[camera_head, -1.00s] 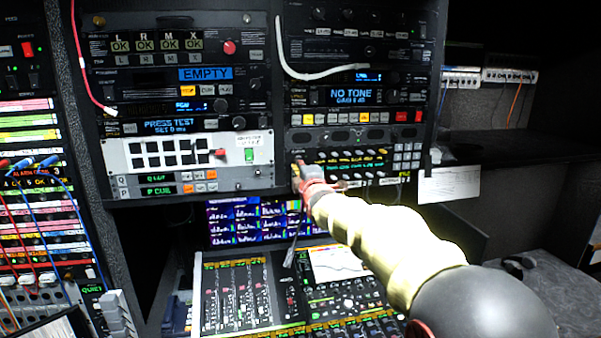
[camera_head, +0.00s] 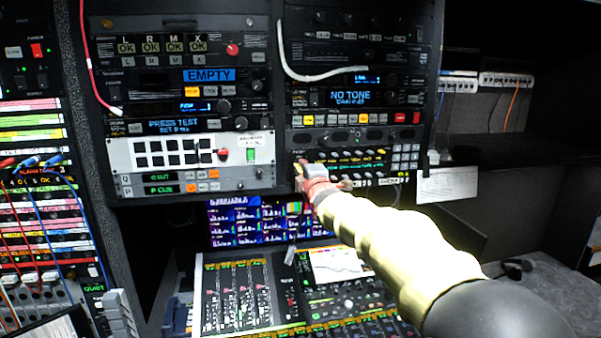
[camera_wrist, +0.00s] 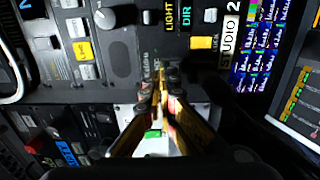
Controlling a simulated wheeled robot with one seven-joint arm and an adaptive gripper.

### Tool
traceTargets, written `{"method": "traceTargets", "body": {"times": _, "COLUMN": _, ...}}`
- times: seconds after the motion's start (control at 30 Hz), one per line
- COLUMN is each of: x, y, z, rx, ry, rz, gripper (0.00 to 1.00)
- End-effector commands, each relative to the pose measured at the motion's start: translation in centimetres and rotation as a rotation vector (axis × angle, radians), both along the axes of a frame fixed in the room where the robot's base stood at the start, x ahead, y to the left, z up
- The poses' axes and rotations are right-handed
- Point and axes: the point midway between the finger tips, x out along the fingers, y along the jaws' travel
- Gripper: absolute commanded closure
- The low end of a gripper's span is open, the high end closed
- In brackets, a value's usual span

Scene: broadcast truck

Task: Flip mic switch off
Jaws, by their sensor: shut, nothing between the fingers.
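My gripper (camera_head: 304,172) is shut and empty, at the left end of the black panel with rows of small lit keys (camera_head: 350,166). In the wrist view the fingertips (camera_wrist: 160,82) are close together in front of a dark panel with small, blurred lettering. I cannot tell whether they touch it. I cannot pick out the mic switch for certain; the fingers hide part of the panel. A green lit switch (camera_head: 251,154) sits on the white panel (camera_head: 120,155) left of my gripper. A green patch (camera_wrist: 152,134) also shows between the fingers in the wrist view.
A mixing desk (camera_head: 235,300) and a screen (camera_head: 228,225) lie below the rack. A white cable (camera_head: 310,76) hangs over the upper right rack units. A paper sheet (camera_head: 447,185) is to the right. In the wrist view, knobs and yellow buttons (camera_wrist: 83,50) surround the fingers.

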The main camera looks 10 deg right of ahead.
Motion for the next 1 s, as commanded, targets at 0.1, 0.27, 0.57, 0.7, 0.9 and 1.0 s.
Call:
{"method": "traceTargets", "body": {"times": 0.1, "x": -1.4, "y": -0.1, "z": 0.2, "rx": 0.000, "ry": 0.000, "rz": 0.000, "gripper": 1.00}}
{"method": "traceTargets", "body": {"times": 0.27, "x": -3.8, "y": -0.1, "z": 0.4, "rx": 0.000, "ry": 0.001, "rz": 0.000, "gripper": 1.00}}
{"method": "traceTargets", "body": {"times": 0.57, "x": -8.4, "y": -0.1, "z": 0.9, "rx": -0.001, "ry": 0.003, "rz": 0.000, "gripper": 1.00}}
{"method": "traceTargets", "body": {"times": 0.7, "x": -9.6, "y": -0.1, "z": 1.0, "rx": -0.001, "ry": 0.003, "rz": 0.000, "gripper": 1.00}}
{"method": "traceTargets", "body": {"times": 0.9, "x": -10.1, "y": -0.1, "z": 1.0, "rx": 0.000, "ry": 0.005, "rz": 0.000, "gripper": 1.00}}
{"method": "traceTargets", "body": {"times": 1.0, "x": -10.1, "y": -0.1, "z": 1.0, "rx": 0.000, "ry": 0.005, "rz": 0.000, "gripper": 1.00}}
